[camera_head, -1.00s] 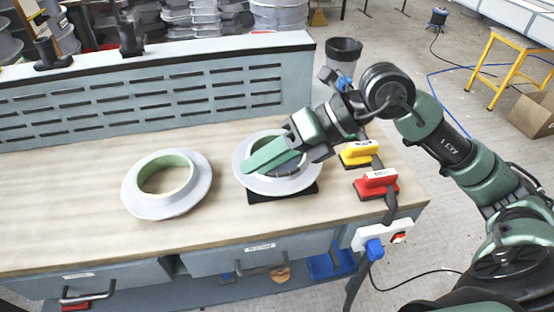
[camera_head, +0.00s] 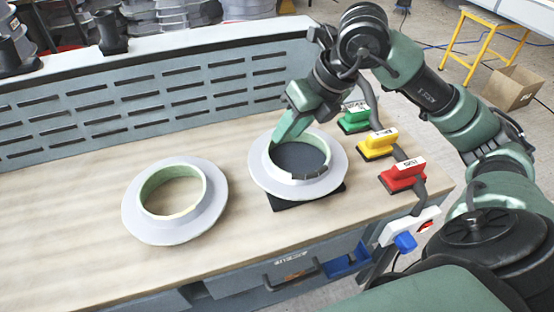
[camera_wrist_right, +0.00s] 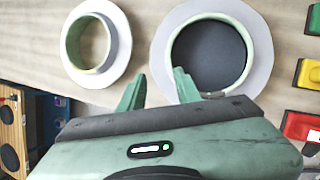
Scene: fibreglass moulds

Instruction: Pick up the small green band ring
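Two white-flanged rings, each with a raised collar and a pale green inner band, are on the wooden bench. The left ring (camera_head: 213,212) lies on bare wood and also shows in the wrist view (camera_wrist_right: 119,45). The right ring (camera_head: 262,180) sits over a black pad (camera_head: 330,196); its inside is dark grey, and it shows in the wrist view (camera_wrist_right: 262,70). I cannot tell which one is meant. My right gripper (camera_head: 280,143) is at the right ring's back-left side. In the wrist view its fingers (camera_wrist_right: 157,82) are apart and empty, one overlapping the ring's edge. My left gripper is out of view.
Green (camera_head: 354,118), yellow (camera_head: 378,146) and red (camera_head: 403,177) handled blocks stand right of the right ring. A white socket strip (camera_head: 411,226) is at the bench's right edge. A slotted back panel (camera_head: 130,110) bounds the rear. The bench left of the rings is clear.

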